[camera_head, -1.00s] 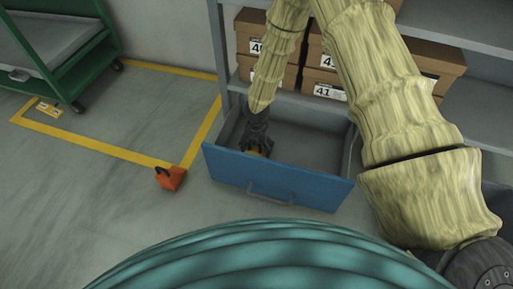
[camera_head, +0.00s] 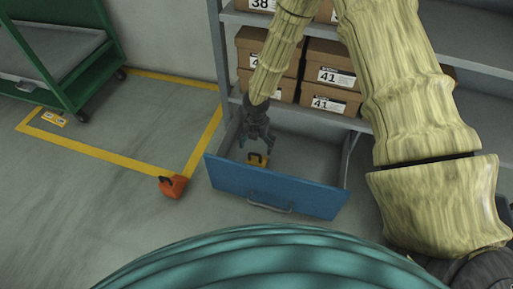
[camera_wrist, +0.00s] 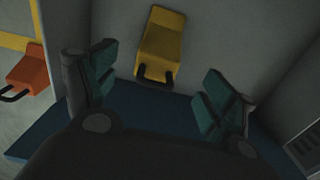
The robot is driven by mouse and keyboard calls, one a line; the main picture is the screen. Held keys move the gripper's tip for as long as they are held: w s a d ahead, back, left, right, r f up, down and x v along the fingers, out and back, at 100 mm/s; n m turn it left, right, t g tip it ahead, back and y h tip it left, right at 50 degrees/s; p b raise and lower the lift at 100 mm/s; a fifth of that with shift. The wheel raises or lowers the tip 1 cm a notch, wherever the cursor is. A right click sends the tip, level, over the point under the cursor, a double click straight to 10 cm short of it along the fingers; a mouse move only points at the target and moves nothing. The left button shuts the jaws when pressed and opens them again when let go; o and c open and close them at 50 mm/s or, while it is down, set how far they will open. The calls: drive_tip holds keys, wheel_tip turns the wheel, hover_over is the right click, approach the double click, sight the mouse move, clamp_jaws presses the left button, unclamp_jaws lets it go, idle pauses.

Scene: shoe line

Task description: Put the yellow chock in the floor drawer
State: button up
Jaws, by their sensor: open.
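The yellow chock (camera_head: 257,159), with a dark handle, lies on the floor of the open floor drawer (camera_head: 275,188), which has a blue front. In the wrist view the yellow chock (camera_wrist: 162,43) lies beyond the open fingertips, between their lines and apart from both. My gripper (camera_head: 257,146) is open and empty, above the chock inside the drawer's outline. In the wrist view the gripper (camera_wrist: 155,85) shows its green-padded fingers spread wide. The drawer's blue front (camera_wrist: 130,112) runs below the chock there.
An orange chock (camera_head: 173,187) stands on the floor left of the drawer, by the corner of the yellow floor line (camera_head: 110,157). A green cart (camera_head: 75,75) stands at the left. Shoe boxes (camera_head: 328,78) fill the shelf above the drawer.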

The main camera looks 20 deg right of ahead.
drive_tip(key=shift+r+p, duration=0.35)
drive_tip(key=shift+r, duration=0.9)
